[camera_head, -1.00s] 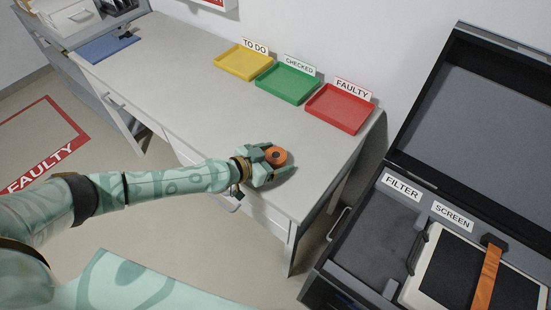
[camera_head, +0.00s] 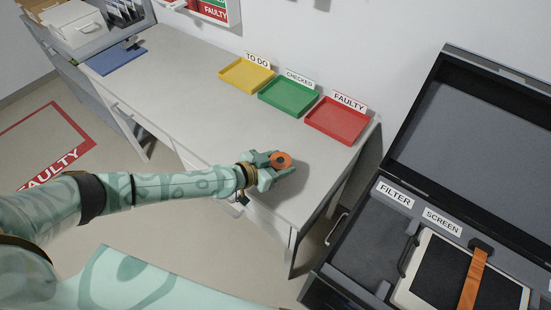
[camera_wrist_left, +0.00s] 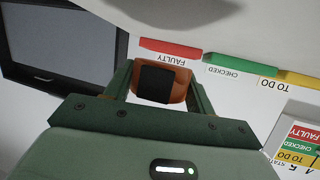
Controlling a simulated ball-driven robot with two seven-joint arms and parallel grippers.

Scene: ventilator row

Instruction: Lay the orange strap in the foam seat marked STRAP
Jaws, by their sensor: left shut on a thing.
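My left gripper (camera_head: 279,168) is shut on a rolled orange strap (camera_head: 281,159) with a dark centre, at the near right part of the bench. In the left wrist view the strap (camera_wrist_left: 180,84) sits between the two fingers, with a black patch facing the camera. I cannot tell whether it touches the bench. The open case (camera_head: 369,192) at the right has foam seats marked FILTER and SCREEN. No seat marked STRAP shows. Another orange strap (camera_head: 473,277) lies across the tablet-like screen (camera_head: 431,270) in the case. My right gripper is not in view.
Yellow TO DO (camera_head: 246,76), green CHECKED (camera_head: 288,97) and red FAULTY (camera_head: 337,121) trays stand along the back of the bench (camera_head: 190,100). The case's raised lid (camera_head: 475,130) is at the right. A gap separates bench and case. The bench middle is clear.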

